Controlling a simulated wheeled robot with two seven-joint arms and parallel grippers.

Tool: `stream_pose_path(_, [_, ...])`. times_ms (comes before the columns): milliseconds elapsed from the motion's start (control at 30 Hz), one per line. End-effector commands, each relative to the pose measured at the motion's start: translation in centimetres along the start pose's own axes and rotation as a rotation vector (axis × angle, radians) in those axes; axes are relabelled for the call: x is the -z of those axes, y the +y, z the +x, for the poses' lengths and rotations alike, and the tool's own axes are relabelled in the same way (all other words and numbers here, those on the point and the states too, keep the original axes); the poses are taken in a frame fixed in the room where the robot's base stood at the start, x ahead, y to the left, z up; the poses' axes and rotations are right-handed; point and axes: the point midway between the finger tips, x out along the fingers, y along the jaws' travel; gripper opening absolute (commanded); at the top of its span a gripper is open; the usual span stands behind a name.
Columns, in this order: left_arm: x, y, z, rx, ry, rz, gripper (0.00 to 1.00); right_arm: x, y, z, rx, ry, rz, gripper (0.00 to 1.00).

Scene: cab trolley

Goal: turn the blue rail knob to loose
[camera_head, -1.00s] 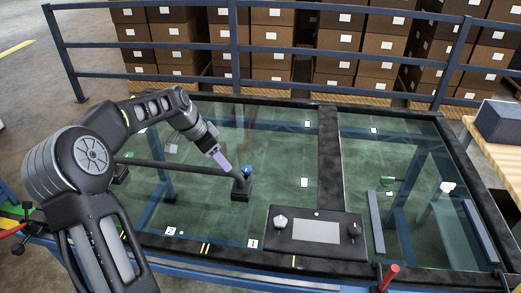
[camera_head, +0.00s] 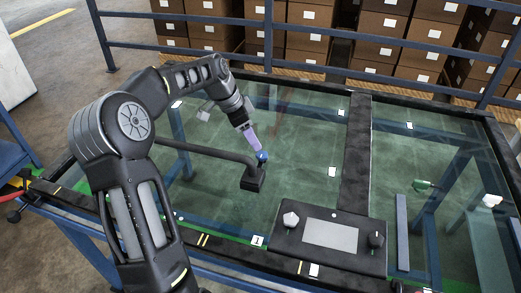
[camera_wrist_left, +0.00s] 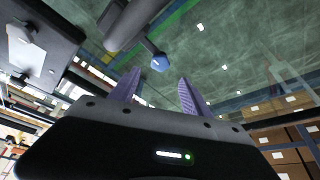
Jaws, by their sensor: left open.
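The blue rail knob (camera_head: 262,156) sits on top of the black post at the right end of the dark rail (camera_head: 205,151) on the glass table. My left gripper (camera_head: 254,146) is just above and behind the knob in the head view, its purple fingers pointing down toward it. In the left wrist view, the knob (camera_wrist_left: 159,63) lies beyond and between the two spread purple fingertips (camera_wrist_left: 158,80), with nothing between them. I cannot tell whether a finger touches the knob. My right gripper is not in view.
A black control panel (camera_head: 330,244) with a grey screen and two knobs stands at the table's front. A dark bar (camera_head: 356,150) crosses the glass. Blue railings (camera_head: 268,40) and stacked boxes stand behind.

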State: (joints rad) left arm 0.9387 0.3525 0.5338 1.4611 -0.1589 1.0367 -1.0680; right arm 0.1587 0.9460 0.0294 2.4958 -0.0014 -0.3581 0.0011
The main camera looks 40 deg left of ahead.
Motion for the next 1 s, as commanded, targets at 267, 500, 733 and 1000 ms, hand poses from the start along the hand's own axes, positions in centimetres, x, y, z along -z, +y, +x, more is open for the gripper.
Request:
stream_pose_path(267, [0.0, 0.1, 3.7, -0.005, 0.0, 0.0, 0.56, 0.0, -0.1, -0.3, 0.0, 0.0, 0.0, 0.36])
stream_pose_path(500, [0.0, 0.1, 6.8, -0.003, -0.001, 0.0, 0.56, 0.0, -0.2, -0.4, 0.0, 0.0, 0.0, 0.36])
stream_pose_path(733, [0.0, 0.1, 7.4, 0.0, 0.0, 0.0, 0.56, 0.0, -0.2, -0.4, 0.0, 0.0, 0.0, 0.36])
stream_pose_path(1000, [0.0, 0.1, 7.3, -0.001, 0.0, 0.0, 0.43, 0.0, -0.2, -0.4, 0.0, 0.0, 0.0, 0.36])
